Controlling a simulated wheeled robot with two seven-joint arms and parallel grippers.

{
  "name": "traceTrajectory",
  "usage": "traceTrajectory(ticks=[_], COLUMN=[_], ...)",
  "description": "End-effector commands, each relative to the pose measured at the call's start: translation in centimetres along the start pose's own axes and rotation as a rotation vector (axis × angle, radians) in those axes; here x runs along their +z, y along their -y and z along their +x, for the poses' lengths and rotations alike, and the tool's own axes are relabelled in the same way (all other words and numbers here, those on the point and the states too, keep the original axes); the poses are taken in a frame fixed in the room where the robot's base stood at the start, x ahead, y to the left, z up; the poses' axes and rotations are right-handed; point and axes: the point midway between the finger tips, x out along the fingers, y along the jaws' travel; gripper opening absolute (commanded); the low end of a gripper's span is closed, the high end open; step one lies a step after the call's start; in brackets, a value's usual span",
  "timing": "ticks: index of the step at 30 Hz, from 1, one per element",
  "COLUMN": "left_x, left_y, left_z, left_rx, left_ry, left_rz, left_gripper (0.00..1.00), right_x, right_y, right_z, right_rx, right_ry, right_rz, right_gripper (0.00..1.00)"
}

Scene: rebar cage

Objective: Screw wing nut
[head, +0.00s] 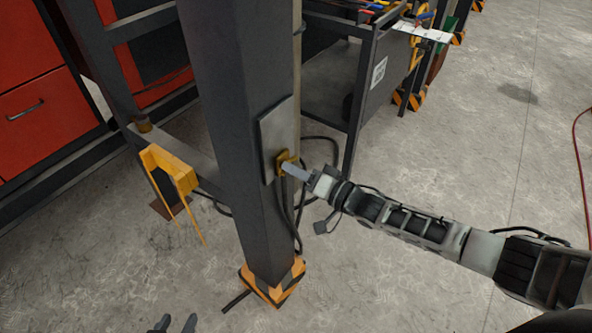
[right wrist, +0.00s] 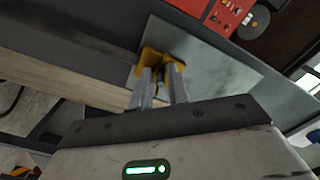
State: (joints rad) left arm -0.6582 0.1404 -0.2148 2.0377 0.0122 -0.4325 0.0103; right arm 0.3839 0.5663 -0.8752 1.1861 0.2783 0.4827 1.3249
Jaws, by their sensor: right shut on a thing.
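The yellow wing nut (head: 284,160) sits against a grey metal plate (head: 279,128) on the side of a dark upright post (head: 240,110). My right gripper (head: 290,168) reaches in from the right and is shut on the wing nut. In the right wrist view, the two fingers (right wrist: 158,88) meet the yellow wing nut (right wrist: 155,60) in front of the plate (right wrist: 220,72). The fingers and the nut's own body hide any thread behind it. My left gripper (head: 175,325) shows only its two dark fingertips at the bottom edge, spread apart and empty.
A yellow bracket (head: 170,163) stands left of the post. Black cables (head: 297,215) hang beside the post, close to my right gripper. A dark tool cart (head: 345,85) stands behind, and red cabinets (head: 35,120) at left. The concrete floor at right is mostly clear.

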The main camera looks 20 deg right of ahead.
Motion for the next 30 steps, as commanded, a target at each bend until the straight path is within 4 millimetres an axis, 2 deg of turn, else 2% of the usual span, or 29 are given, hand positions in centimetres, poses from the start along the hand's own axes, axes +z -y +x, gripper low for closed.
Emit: traceTrajectory(ticks=[10, 26, 27, 28, 30], left_x=[0.12, 0.40, 0.39, 0.39, 0.37], left_y=[0.07, 0.02, 0.01, 0.01, 0.01], left_z=[0.03, -0.15, -0.16, -0.16, -0.16], left_rx=[0.001, 0.003, 0.003, 0.003, 0.003], left_ry=[0.002, 0.007, 0.007, 0.007, 0.007], left_rz=[0.004, 0.006, 0.006, 0.006, 0.006], left_gripper=[0.36, 0.36, 0.36, 0.36, 0.36], right_x=[0.14, 0.16, 0.15, 0.15, 0.12], right_y=[-0.06, -0.05, -0.04, -0.04, -0.03], right_z=[-0.08, -0.08, -0.08, -0.08, -0.07], right_rx=[0.003, 0.003, 0.003, 0.003, 0.003], right_ry=[0.002, 0.003, 0.003, 0.002, 0.002], right_rz=[0.132, 0.149, 0.149, 0.149, 0.148], right_gripper=[0.00, 0.00, 0.28, 0.36, 0.38])
